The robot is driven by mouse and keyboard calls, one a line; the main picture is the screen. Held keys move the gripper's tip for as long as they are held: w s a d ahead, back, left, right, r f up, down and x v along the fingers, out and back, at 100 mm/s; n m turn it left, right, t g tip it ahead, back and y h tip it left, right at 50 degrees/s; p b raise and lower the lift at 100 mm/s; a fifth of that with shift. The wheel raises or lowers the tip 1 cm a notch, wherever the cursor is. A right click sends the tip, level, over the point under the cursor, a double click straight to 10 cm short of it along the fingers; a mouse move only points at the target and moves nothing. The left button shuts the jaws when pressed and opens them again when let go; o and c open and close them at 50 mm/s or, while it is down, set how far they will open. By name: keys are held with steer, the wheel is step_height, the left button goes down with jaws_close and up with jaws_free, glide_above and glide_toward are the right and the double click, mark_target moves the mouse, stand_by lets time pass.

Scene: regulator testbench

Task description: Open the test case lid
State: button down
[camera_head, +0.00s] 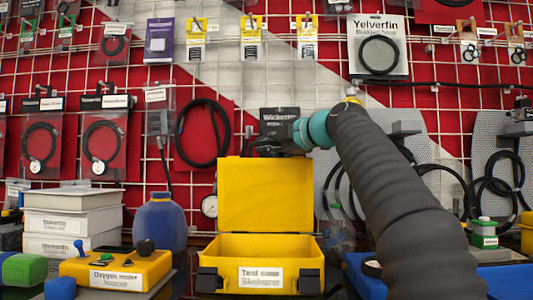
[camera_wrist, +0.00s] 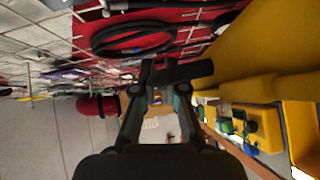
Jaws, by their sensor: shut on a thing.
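The yellow test case (camera_head: 262,249) stands on the bench with its labelled front facing the head camera. Its lid (camera_head: 265,193) is raised and stands about upright behind the open, empty-looking base. My gripper (camera_head: 264,148) is at the lid's top edge, reaching in from the right. In the wrist view my gripper (camera_wrist: 164,76) is shut on a dark bar (camera_wrist: 187,72) that reaches toward the yellow lid (camera_wrist: 262,45); the bar seems to belong to the lid's edge. The exact contact is partly hidden by the fingers.
A yellow oxygen meter (camera_head: 117,268), a blue jug (camera_head: 159,222) and stacked white boxes (camera_head: 72,223) stand left of the case. A wire grid wall with hanging hoses (camera_head: 203,133) is close behind the lid. A blue tray (camera_head: 366,278) lies to the right.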

steer(key=c, duration=1.5)
jaws_free()
steer(key=v, duration=1.2)
steer(key=shift+d+f, duration=0.1)
